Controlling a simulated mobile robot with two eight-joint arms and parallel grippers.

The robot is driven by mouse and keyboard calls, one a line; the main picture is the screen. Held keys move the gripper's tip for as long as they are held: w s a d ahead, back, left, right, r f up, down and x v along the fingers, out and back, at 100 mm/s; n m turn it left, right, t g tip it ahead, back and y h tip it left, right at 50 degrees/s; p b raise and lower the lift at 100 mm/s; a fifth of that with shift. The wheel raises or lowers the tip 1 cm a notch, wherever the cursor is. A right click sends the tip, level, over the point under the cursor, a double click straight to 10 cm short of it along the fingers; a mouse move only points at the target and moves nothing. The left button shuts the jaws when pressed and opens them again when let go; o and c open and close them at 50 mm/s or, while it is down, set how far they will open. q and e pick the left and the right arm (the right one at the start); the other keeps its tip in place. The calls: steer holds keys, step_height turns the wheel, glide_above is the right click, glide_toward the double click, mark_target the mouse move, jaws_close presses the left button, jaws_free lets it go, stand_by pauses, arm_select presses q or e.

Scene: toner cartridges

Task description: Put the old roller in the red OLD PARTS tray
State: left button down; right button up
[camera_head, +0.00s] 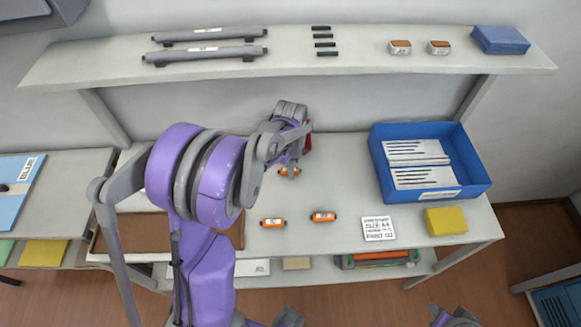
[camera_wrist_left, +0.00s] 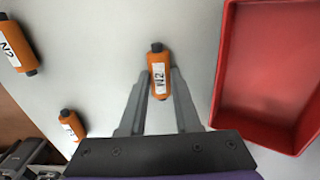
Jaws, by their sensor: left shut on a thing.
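My left gripper (camera_head: 292,168) is shut on an orange roller (camera_wrist_left: 158,78) with black ends and a white label. The roller sits between the two fingers in the left wrist view; in the head view a bit of it (camera_head: 284,172) shows at the fingers. I cannot tell whether it touches the table. The red tray (camera_wrist_left: 219,65) lies just right of the gripper in the wrist view, and its visible part is empty. In the head view only a sliver of the tray (camera_head: 308,142) shows behind my gripper.
Two more orange rollers lie on the table (camera_head: 350,180), one left (camera_head: 272,222) and one right (camera_head: 323,216). A blue bin (camera_head: 478,190) with white packs, a printed card (camera_head: 379,229) and a yellow block (camera_head: 446,221) stand right. A shelf (camera_head: 290,65) runs above the back.

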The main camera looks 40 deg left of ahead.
arm_select(q)
steer(key=shift+s+d+r, duration=0.15)
steer(key=shift+s+d, duration=0.15)
steer(key=shift+s, duration=0.05)
steer(key=shift+s+d, duration=0.1)
steer(key=shift+f+b, duration=0.2)
steer(key=shift+b, duration=0.1)
steer(key=c, duration=0.6)
jaws_free()
steer(key=shift+a, duration=0.2)
steer(key=shift+d+r, duration=0.1)
